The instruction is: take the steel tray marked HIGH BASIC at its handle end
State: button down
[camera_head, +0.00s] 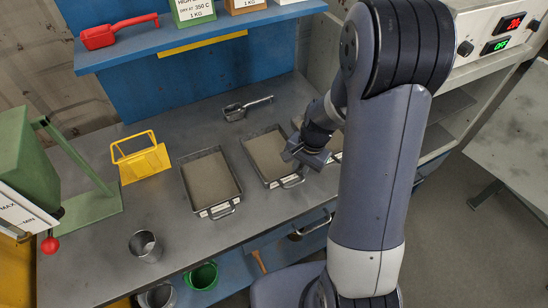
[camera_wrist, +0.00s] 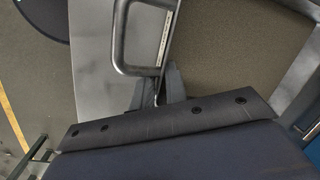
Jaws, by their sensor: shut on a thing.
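Several steel trays with grey-brown fill lie on the grey bench. The middle tray (camera_head: 247,148) has a wire handle at its near end, below my gripper (camera_head: 295,170). In the wrist view, this handle (camera_wrist: 121,40) runs beside a pale label strip on the tray's end wall. My fingers (camera_wrist: 163,88) are closed at the lower corner of the handle, against the tray end. The left tray (camera_head: 190,190) lies apart, with its handle facing the near edge. A right tray (camera_head: 337,156) is mostly hidden behind my arm. The label wording is too small to read.
A yellow rack (camera_head: 140,158), a steel cup (camera_head: 145,246) and a green stand (camera_head: 92,200) are on the left of the bench. A steel scoop (camera_head: 247,107) lies behind the trays. A blue shelf (camera_head: 200,38) carries a red scoop (camera_head: 100,37) and boxes.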

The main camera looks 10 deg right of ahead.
notch_tip(320, 180, up, 10)
jog(key=shift+r, duration=0.1)
dwell(0.6)
